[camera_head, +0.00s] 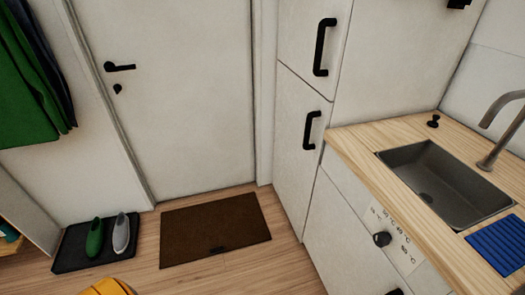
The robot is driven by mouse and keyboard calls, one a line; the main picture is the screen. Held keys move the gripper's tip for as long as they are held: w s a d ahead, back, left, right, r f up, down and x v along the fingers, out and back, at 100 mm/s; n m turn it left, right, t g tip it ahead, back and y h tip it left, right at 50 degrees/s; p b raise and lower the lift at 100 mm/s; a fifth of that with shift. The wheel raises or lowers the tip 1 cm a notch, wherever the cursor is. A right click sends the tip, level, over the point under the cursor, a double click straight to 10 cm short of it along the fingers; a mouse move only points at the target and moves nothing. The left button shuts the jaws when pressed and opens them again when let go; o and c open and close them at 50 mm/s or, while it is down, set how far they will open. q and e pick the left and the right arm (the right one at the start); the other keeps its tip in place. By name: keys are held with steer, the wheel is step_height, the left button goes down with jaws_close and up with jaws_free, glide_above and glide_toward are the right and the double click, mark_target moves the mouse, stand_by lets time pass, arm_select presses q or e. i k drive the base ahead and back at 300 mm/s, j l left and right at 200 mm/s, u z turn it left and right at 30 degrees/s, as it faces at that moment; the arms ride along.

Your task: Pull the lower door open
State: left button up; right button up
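A tall white cabinet stands right of the room door. Its lower door (299,165) is a white panel with a black vertical bar handle (312,130) near its right edge. The lower door looks shut, flush with the cabinet front. Above it is an upper door (311,40) with a longer black bar handle (324,47), also shut. Neither of my grippers shows in the head view, so nothing is seen touching the handle.
A wooden counter (350,143) with a grey sink (445,185) juts out right of the lower door, over a front with a black knob (382,239). A brown mat (215,228) and a shoe tray (70,262) lie on the floor. A yellow object (108,288) shows at the bottom edge.

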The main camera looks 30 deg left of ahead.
mark_target(303, 115)
steer(key=u, duration=0.8)
